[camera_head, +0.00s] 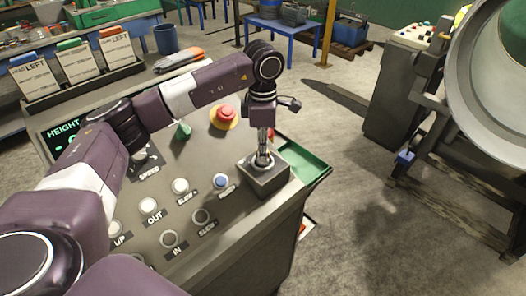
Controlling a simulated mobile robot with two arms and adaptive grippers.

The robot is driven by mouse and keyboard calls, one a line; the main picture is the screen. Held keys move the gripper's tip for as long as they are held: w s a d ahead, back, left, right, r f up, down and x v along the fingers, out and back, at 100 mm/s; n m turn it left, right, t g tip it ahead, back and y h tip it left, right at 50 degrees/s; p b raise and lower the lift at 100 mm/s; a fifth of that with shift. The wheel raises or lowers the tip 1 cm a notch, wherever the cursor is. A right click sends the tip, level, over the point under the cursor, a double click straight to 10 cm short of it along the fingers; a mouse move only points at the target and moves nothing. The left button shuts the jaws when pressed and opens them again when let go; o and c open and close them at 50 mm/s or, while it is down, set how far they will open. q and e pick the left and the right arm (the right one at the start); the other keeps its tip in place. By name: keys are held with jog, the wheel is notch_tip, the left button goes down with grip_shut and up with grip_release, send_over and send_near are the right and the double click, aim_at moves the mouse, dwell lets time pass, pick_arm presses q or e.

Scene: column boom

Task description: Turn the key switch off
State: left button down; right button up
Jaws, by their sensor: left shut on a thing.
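My left gripper (264,152) points straight down over a raised grey box at the right end of the control panel (238,227). It is shut on the small part on top of this box, which I take to be the key switch (267,180). The fingers hide most of that part, so I cannot tell which way the key is turned. My left arm comes in from the left and crosses above the panel. My right gripper is not in view.
A red emergency button (225,113) on a yellow base and a green knob (183,131) stand left of the gripper. Several push buttons, one blue (221,181), lie nearer. A green tray (308,168) adjoins the panel's right edge. Open floor (345,190) lies further right.

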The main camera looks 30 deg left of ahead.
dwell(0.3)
pick_arm(q)
jog(key=c, duration=2)
grip_release()
notch_tip(320, 180, up, 12)
jog(key=shift+r, duration=0.1)
